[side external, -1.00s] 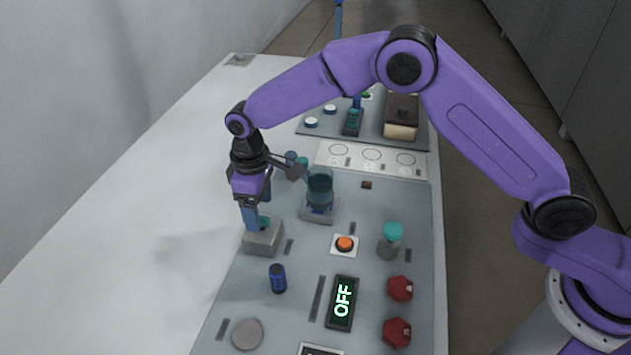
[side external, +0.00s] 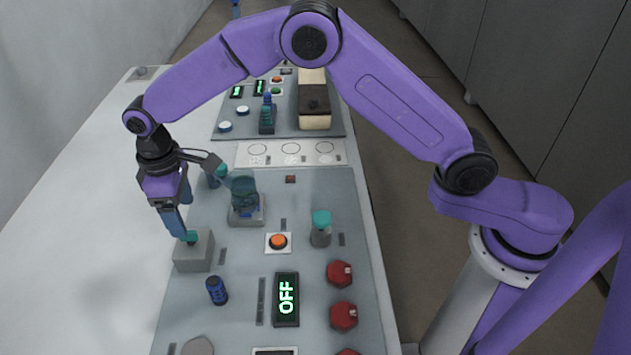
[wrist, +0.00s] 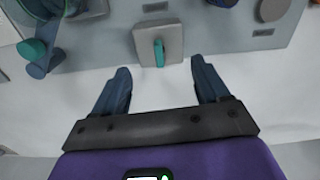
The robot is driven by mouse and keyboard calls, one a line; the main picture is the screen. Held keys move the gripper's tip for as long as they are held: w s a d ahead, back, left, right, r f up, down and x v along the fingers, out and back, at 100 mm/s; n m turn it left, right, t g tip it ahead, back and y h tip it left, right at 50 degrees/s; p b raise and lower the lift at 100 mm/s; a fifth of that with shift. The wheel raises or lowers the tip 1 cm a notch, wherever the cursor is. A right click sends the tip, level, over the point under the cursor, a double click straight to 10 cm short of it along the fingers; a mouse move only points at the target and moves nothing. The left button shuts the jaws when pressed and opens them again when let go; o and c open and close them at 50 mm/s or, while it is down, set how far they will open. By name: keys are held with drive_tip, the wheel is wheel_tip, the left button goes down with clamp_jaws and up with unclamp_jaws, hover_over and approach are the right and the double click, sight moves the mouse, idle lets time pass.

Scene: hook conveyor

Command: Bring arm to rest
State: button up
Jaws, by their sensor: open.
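My gripper (side external: 182,216) is at the panel's left side in the side view, over a grey block (side external: 193,255) with a teal tab (side external: 191,237) on top. In the wrist view the fingers (wrist: 160,66) are spread wide apart with nothing between them. The block (wrist: 172,31) and its upright teal tab (wrist: 158,52) lie just beyond the fingertips there. The fingers look clear of the tab. My arm is bent, with its elbow raised high over the panel.
The grey panel (side external: 325,255) holds a glass vessel (side external: 244,188), an orange button (side external: 278,241), a teal-capped post (side external: 321,228), a blue cylinder (side external: 217,291), red knobs (side external: 340,274) and a display (side external: 286,299) reading OFF. The white table (side external: 75,220) is bare at left.

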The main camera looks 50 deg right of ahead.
drive_tip(key=s+d+r+n, duration=0.1)
drive_tip(key=s+d+r, duration=0.3)
drive_tip(key=s+d, duration=0.25)
drive_tip(key=s+d+r, duration=0.5)
drive_tip(key=s, duration=0.3)
drive_tip(key=s+d+n, duration=0.2)
drive_tip(key=s+d, duration=1.6)
drive_tip(key=shift+s+f, duration=0.2)
drive_tip(key=shift+f, duration=0.05)
idle(0.4)
